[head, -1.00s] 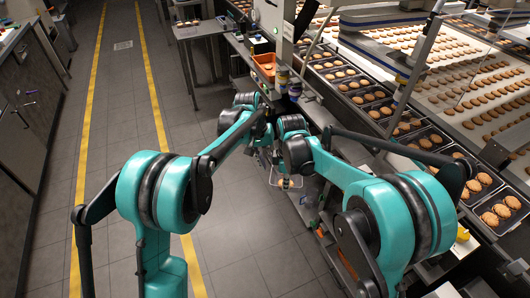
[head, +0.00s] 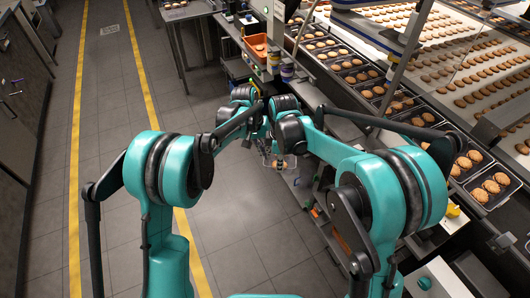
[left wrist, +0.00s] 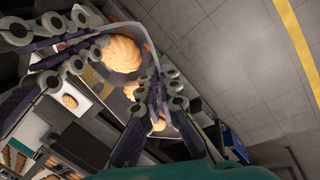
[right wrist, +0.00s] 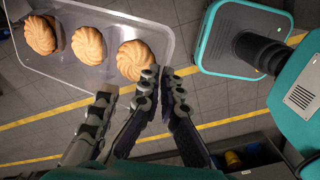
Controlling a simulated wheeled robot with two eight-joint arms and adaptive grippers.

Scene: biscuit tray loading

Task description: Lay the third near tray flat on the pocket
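A clear tray (right wrist: 70,77) with three round swirled biscuits (right wrist: 88,46) fills the upper left of the right wrist view. It shows small in the head view (head: 283,163), held above the floor between my two forearms. My right gripper (right wrist: 140,88) has its fingers closed together at the tray's edge, beside the end biscuit. In the left wrist view the tray's pale rim (left wrist: 150,48) runs between the fingers of my left gripper (left wrist: 112,82), with a biscuit (left wrist: 122,54) close by. Both grippers seem shut on the tray. I cannot identify the pocket.
A row of dark biscuit-filled trays (head: 472,174) runs along the right, beside a wide belt of biscuits (head: 480,95). An upright post and a slanted bar stand near the row. An orange bin (head: 258,45) is at the back. The floor to the left is clear.

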